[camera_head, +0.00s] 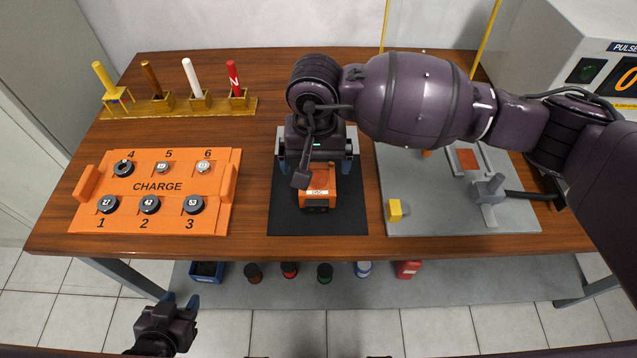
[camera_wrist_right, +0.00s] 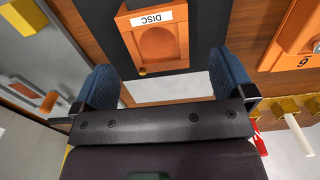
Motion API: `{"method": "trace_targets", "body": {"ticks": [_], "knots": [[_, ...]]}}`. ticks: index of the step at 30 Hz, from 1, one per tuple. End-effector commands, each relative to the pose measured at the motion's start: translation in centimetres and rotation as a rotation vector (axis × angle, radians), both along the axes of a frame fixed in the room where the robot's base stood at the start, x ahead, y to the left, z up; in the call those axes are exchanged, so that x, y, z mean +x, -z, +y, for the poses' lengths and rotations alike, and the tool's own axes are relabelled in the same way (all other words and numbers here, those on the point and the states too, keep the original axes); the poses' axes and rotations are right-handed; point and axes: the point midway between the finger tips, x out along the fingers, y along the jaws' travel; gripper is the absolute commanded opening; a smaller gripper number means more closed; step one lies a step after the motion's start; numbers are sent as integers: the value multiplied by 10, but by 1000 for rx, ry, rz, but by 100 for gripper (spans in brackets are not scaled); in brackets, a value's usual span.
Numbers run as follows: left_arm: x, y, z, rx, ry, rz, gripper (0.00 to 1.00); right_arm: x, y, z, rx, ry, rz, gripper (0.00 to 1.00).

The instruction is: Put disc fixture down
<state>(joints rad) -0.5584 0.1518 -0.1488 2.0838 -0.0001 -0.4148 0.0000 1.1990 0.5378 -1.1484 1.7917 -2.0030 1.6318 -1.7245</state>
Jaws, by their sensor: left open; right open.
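The disc fixture (camera_head: 318,205) is an orange block with a white label, lying on the black mat (camera_head: 290,222) in the middle of the table. In the right wrist view the disc fixture (camera_wrist_right: 156,43) shows its "DISC" label and a round recess. My right gripper (camera_head: 318,165) is over the back part of the mat, just behind the fixture. In the right wrist view its blue fingers (camera_wrist_right: 160,88) are spread wide, with nothing visible held between them. My left gripper (camera_head: 180,305) is open and empty, low in front of the table.
An orange CHARGE tray (camera_head: 225,210) with several numbered discs lies at the left. A grey plate (camera_head: 440,222) with a yellow block (camera_head: 396,210) lies at the right. Colored sticks stand in a yellow rack (camera_head: 140,110) at the back left. Bare wood separates the tray and mat.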

Motion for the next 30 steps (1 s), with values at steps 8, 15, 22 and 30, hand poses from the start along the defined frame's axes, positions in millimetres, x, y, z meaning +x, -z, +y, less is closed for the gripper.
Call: {"method": "trace_targets", "body": {"ticks": [8, 15, 22, 30], "knots": [[3, -2, -1, -2, 2, -8, 43, -1, 19, 0, 1, -2, 1, 100], [3, 2, -2, -3, 2, -3, 43, -2, 52, -2, 1, -1, 2, 100], [3, 3, -3, -6, 1, -2, 43, -1, 62, -3, 1, -2, -2, 100], [3, 2, -3, -6, 1, -3, 43, -1, 62, -3, 1, -3, -2, 85]]}}
